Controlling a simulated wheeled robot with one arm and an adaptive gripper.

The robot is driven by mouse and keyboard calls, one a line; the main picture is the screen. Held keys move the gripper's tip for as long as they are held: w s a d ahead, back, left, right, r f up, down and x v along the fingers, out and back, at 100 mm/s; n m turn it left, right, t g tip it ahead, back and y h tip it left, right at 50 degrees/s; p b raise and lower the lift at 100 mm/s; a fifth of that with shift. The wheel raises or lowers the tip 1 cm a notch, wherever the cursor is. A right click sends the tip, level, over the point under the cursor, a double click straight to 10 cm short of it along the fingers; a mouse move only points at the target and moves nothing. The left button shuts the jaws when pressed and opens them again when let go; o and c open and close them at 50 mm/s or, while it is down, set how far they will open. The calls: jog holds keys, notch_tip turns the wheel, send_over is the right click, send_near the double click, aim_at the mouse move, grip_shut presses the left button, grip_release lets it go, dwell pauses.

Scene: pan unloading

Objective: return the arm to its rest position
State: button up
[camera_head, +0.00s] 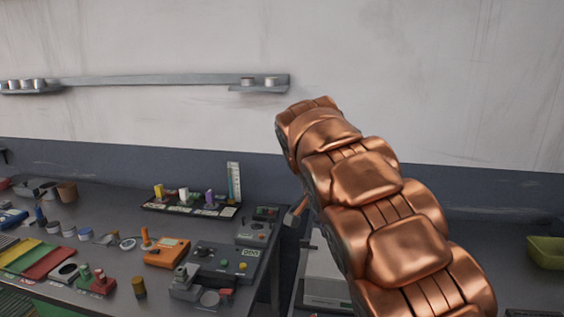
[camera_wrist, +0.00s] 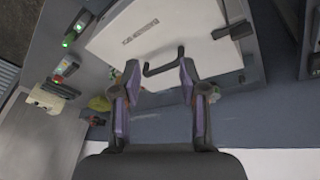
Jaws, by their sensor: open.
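My gripper (camera_wrist: 159,88) shows in the wrist view with its two dark, purple-edged fingers spread apart. It is open and nothing is between the fingers. Beyond the fingertips is a pale panel with a dark bracket-shaped handle (camera_wrist: 164,62); I cannot tell how far away it is. In the head view my copper-coloured arm rises from the lower right and bends toward the wall. The gripper itself is mostly hidden behind the arm there.
A dark bench (camera_head: 110,200) at left holds several tools, an orange box (camera_head: 167,252) and a grey control box (camera_head: 220,264). A pale cabinet (camera_head: 325,280) stands partly behind my arm. A yellow-green bin (camera_head: 546,252) is at far right. A wall shelf (camera_head: 170,80) holds small cups.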

jog(key=s+d+f+n+g, duration=0.1)
jog(key=s+d+n, duration=0.1)
jog(key=s+d, duration=0.5)
jog(key=s+f+n+y, duration=0.1)
jog(key=s+f, duration=0.3)
jog(key=s, duration=0.6)
jog(key=s+f+n+g+y+b, duration=0.1)
jog(key=s+f+n, duration=0.3)
jog(key=s, duration=0.7)
jog(key=s+f+n+g+y+b, duration=0.1)
jog(key=s+f+n, duration=0.1)
jog(key=s+f, duration=0.4)
jog(key=s, duration=0.5)
jog(key=shift+s+a+y, duration=0.2)
jog(key=shift+a+y, duration=0.15)
jog(key=shift+y, duration=0.05)
